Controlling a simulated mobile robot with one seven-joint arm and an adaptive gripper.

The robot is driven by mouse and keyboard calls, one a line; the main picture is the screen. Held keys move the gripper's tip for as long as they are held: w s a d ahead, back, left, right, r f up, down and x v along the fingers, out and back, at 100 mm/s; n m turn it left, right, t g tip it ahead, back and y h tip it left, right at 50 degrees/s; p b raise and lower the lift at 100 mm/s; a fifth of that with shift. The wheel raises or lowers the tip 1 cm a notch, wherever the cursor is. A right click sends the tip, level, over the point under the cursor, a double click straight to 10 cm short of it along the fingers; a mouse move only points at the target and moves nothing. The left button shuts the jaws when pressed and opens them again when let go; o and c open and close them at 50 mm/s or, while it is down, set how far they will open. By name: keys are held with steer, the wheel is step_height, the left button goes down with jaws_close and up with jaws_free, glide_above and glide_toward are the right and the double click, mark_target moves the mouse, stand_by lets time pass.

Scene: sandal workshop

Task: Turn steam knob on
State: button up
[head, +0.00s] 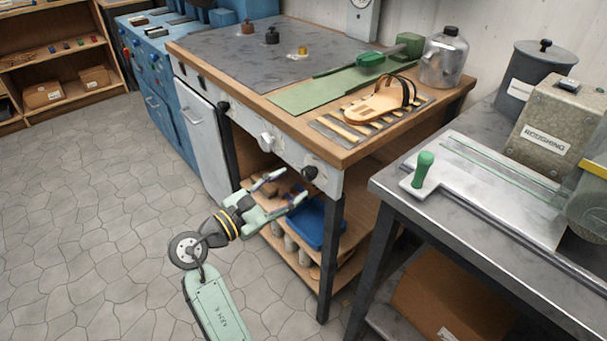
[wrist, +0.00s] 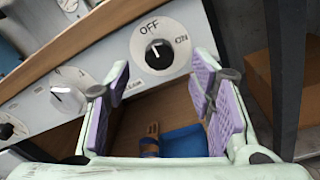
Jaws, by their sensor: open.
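A black knob (wrist: 159,54) on a round white dial marked OFF and ON sits on the bench's front panel. Its pale mark points up toward OFF. In the head view this dark knob (head: 310,172) is at the panel's right end, by the bench corner. My gripper (head: 293,185) is open and empty, in front of and a little below the knob. In the wrist view the purple-padded fingers (wrist: 162,80) stand left and right of the dial, and no contact shows.
A white knob (wrist: 68,98) is left on the same panel, with another black knob (wrist: 6,130) beyond it. Below is a shelf with a blue bin (head: 318,222). A grey metal table (head: 470,215) stands close on the right. The floor (head: 90,210) at left is clear.

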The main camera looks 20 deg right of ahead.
mark_target(305, 176)
steer(key=p+x, duration=0.1)
steer(key=x, duration=0.5)
steer(key=shift+c, duration=0.3)
steer(key=c, duration=1.1)
steer(key=shift+a, duration=0.1)
